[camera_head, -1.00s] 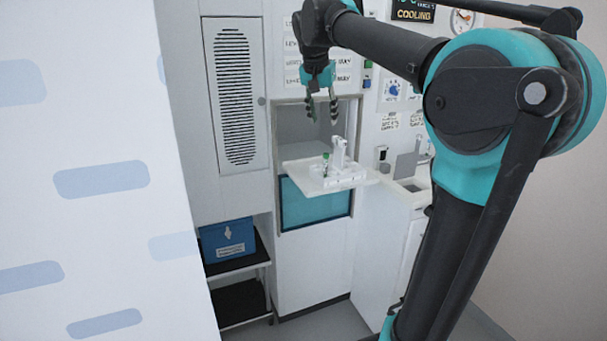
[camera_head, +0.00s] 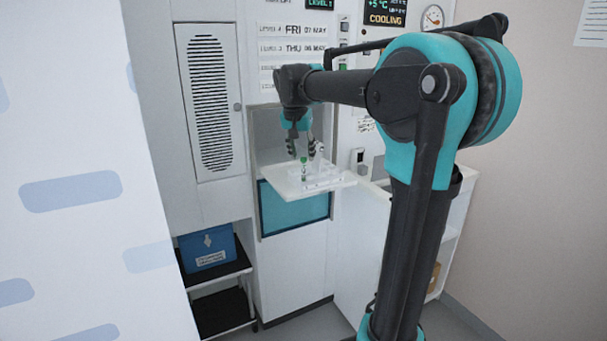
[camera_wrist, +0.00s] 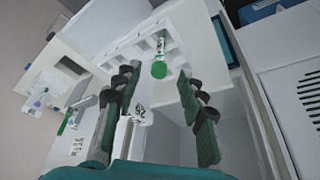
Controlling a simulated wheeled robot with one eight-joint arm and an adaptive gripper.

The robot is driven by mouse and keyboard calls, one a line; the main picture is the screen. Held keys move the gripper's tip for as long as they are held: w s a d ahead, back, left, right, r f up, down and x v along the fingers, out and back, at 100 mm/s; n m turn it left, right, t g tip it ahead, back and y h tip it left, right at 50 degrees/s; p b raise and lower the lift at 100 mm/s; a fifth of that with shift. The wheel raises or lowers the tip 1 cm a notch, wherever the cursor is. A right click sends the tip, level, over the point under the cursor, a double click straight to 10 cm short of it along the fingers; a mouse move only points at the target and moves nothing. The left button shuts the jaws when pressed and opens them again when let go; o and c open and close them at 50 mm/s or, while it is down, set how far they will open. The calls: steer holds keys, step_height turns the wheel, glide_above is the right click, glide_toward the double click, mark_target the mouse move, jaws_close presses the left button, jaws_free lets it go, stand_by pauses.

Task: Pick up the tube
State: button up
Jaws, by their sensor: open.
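A small tube with a green cap (camera_head: 304,162) stands on the white tray (camera_head: 338,183) that juts from the wall unit. In the wrist view the green cap (camera_wrist: 159,69) shows ahead of the fingertips, with the clear tube body beyond it in a white holder (camera_wrist: 125,45). My gripper (camera_head: 302,150) is above the tray, close over the tube. In the wrist view my gripper (camera_wrist: 156,78) has its two dark ridged fingers spread apart, with the cap between their lines and nothing held. A white upright piece (camera_wrist: 130,125) stands near the left finger.
A white cabinet with a vented panel (camera_head: 210,103) is left of the tray. A blue box (camera_head: 208,247) sits on a black shelf below. A white panel (camera_head: 75,200) fills the near left. A counter lies right of the tray.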

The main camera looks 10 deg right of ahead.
mark_target(303, 159)
steer(key=shift+s+x, duration=0.15)
steer(key=shift+x, duration=0.95)
steer(key=shift+s+x, duration=0.1)
steer(key=shift+x, duration=1)
jaws_close()
